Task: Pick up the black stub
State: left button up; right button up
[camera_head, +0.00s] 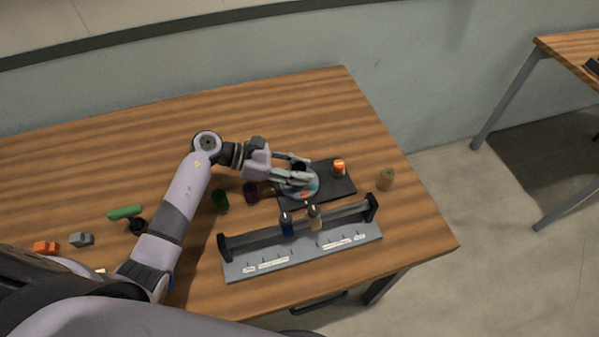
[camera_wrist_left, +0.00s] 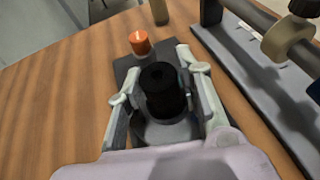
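The black stub (camera_wrist_left: 162,88) is a dark upright cylinder in the left wrist view. It stands over a round dish (camera_wrist_left: 150,132) and between the fingers of my left gripper (camera_wrist_left: 162,82). In the head view the stub (camera_head: 299,167) is partly hidden by the fingers, above the dish with coloured patches (camera_head: 306,191). My left gripper (camera_head: 293,168) reaches in from the left with its fingers apart, one on each side of the stub. Whether they touch it is unclear. My right gripper is not in view.
The dish lies on a dark tray (camera_head: 338,187) with an orange cylinder (camera_head: 339,167). A tan piece (camera_head: 386,179) stands to the right. In front is a grey rack (camera_head: 302,251) with a bar carrying two rollers. The table's far side is clear.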

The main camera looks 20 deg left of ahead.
pick_arm(q)
grip_shut()
dwell(0.5)
